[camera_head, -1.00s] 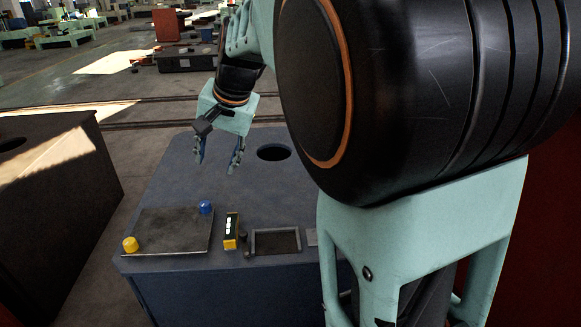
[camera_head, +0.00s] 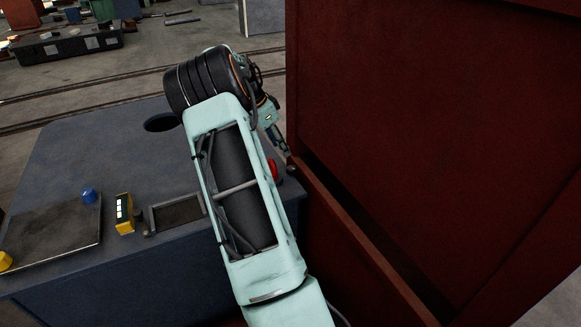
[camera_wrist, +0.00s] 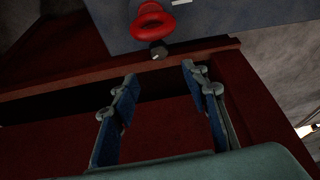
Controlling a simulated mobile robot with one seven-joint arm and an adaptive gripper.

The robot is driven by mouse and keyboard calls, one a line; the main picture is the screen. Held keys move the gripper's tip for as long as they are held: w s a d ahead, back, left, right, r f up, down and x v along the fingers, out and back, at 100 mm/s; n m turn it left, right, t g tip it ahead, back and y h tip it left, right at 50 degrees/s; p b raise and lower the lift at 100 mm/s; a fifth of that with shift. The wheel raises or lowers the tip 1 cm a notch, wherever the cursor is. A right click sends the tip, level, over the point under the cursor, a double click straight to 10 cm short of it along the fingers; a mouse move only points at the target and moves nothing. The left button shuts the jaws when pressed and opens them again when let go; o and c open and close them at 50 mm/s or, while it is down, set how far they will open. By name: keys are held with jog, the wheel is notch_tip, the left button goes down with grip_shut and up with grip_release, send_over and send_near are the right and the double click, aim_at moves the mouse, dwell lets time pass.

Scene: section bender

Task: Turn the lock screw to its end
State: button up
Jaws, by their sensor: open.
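A red rounded knob or ring (camera_wrist: 152,20) sits at the edge of the blue-grey bench top in the wrist view, with a small dark knob (camera_wrist: 158,51) just below it. I cannot tell which of them is the lock screw. In the head view the red part (camera_head: 274,169) shows partly behind my arm, at the bench's right end. My gripper (camera_wrist: 163,76) is open and empty, its two blue fingers apart, with the dark knob beyond the gap between the tips. In the head view my gripper (camera_head: 277,138) is small and partly hidden by my wrist.
A tall dark red cabinet or machine body (camera_head: 430,110) stands close on the right. The bench (camera_head: 90,150) holds a dark plate (camera_head: 50,232), a blue knob (camera_head: 89,195), a yellow box (camera_head: 124,213) and a shallow tray (camera_head: 152,222). The bench's far left is bare.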

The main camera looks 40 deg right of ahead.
aim_at(292, 167)
jog(key=b+x, duration=0.1)
jog(key=x, duration=0.9)
jog(key=shift+d+f, duration=0.25)
jog(key=shift+f, duration=0.05)
jog(key=shift+c, duration=0.7)
grip_shut()
